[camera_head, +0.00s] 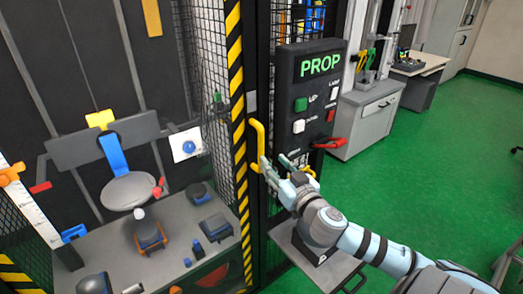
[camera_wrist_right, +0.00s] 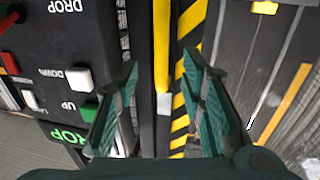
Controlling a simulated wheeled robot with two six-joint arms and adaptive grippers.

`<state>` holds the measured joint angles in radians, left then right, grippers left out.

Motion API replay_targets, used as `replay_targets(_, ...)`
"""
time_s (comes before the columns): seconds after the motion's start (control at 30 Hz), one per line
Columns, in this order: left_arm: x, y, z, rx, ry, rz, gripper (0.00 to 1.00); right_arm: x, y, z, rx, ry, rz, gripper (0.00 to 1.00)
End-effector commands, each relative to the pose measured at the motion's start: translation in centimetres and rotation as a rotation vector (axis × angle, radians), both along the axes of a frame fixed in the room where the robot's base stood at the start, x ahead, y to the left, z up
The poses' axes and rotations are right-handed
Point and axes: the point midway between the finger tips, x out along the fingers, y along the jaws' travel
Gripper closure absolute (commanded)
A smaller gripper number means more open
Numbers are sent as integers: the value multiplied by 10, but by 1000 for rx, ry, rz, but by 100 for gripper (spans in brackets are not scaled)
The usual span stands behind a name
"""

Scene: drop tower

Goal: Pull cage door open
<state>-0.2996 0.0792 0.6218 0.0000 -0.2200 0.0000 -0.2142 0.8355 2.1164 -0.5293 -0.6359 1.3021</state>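The cage front has a post with yellow and black stripes (camera_head: 238,110) and black mesh. A yellow bar handle (camera_head: 258,138) stands upright on the dark frame just right of the stripes. My right gripper (camera_head: 273,166) is at the handle's lower part, reaching in from the right. In the right wrist view the handle (camera_wrist_right: 161,45) runs between the two open fingers of my right gripper (camera_wrist_right: 160,75), with a visible gap on both sides. The fingers are not closed on it. I cannot tell whether the cage door is fully shut. My left gripper is out of view.
A black control box (camera_head: 310,88) with buttons and a red lever (camera_head: 329,143) stands right beside my right gripper. Inside the cage are a grey platform (camera_head: 110,262) and drop parts. Green floor (camera_head: 425,180) is free on the right.

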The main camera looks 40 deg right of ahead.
Motion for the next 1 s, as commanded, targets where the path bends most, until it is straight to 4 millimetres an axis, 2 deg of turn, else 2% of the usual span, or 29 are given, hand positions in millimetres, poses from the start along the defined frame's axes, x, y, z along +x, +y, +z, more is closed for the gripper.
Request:
replay_targets(0.1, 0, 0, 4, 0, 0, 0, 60, 35, -8, 3, 8, -6, -3, 64)
replay_targets(0.2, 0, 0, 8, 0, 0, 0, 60, 58, -12, 3, 8, -3, -1, 64)
replay_targets(0.33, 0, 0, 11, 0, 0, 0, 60, 77, -17, 2, 4, 0, 0, 64)
replay_targets(0.43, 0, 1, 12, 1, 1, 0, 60, 84, -18, 1, 1, 0, 1, 64)
replay_targets(0.67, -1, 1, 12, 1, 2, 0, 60, 85, -18, 0, 0, 2, 1, 64)
replay_targets(0.77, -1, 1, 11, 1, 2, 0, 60, 85, -18, 0, -1, 2, 1, 76)
replay_targets(0.9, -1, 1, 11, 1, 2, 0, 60, 85, -18, 0, -1, 2, 1, 99)
replay_targets(1.0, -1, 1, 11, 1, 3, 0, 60, 85, -18, 0, -1, 2, 1, 100)
